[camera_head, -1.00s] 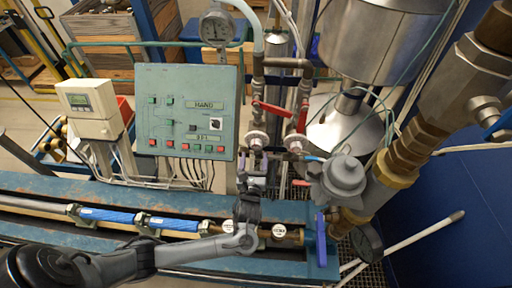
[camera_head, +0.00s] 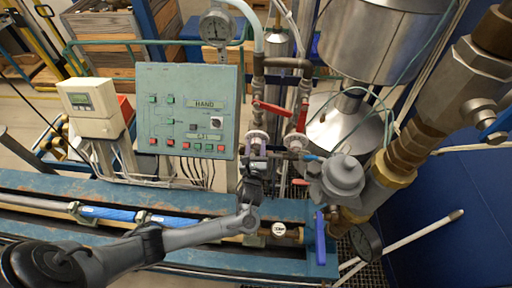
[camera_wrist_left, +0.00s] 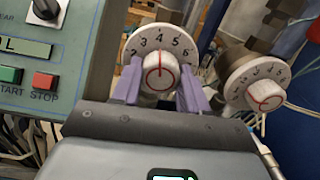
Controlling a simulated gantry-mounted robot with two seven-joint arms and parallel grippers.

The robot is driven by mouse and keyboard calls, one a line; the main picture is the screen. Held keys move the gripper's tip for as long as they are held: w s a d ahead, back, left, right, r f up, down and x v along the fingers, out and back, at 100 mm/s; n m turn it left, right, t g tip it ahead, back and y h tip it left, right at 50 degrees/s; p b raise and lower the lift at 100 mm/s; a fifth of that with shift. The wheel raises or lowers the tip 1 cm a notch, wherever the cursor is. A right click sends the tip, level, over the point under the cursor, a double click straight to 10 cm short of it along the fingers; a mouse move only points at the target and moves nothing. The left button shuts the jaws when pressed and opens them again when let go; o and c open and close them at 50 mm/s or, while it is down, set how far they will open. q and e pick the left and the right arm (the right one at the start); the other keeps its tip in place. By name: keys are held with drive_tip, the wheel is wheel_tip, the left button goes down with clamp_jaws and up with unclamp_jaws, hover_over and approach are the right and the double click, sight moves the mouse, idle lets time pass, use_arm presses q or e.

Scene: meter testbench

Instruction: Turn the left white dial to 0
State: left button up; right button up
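The left white dial (camera_head: 257,136) is on the pipework right of the green control panel. In the left wrist view the left white dial (camera_wrist_left: 158,45) shows digits 2 to 6 along its top, and the red line on its white knob points up, near the 4. My left gripper (camera_wrist_left: 161,80) has its two purple fingers on either side of this knob, set apart; any contact is hard to tell. In the head view my left gripper (camera_head: 256,162) is just below the dial and partly covers it. My right gripper is not in view.
A second white dial (camera_wrist_left: 258,82) is close on the right, also seen in the head view (camera_head: 296,141). The green control panel (camera_head: 187,110) is close on the left. Red valve handles (camera_head: 272,109) are above. A grey round fitting (camera_head: 342,175) stands to the right.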

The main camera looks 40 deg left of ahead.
use_arm(q)
drive_tip(key=c, duration=0.5)
drive_tip(key=shift+o, duration=0.2)
drive_tip(key=n, duration=0.5)
drive_tip(key=shift+n, duration=0.4)
drive_tip(key=n, duration=1.2)
drive_tip(key=shift+r+n, duration=0.1)
drive_tip(key=shift+n, duration=0.3)
drive_tip(key=n, duration=0.3)
drive_tip(key=shift+n+b, duration=0.35)
drive_tip(key=shift+n, duration=0.75)
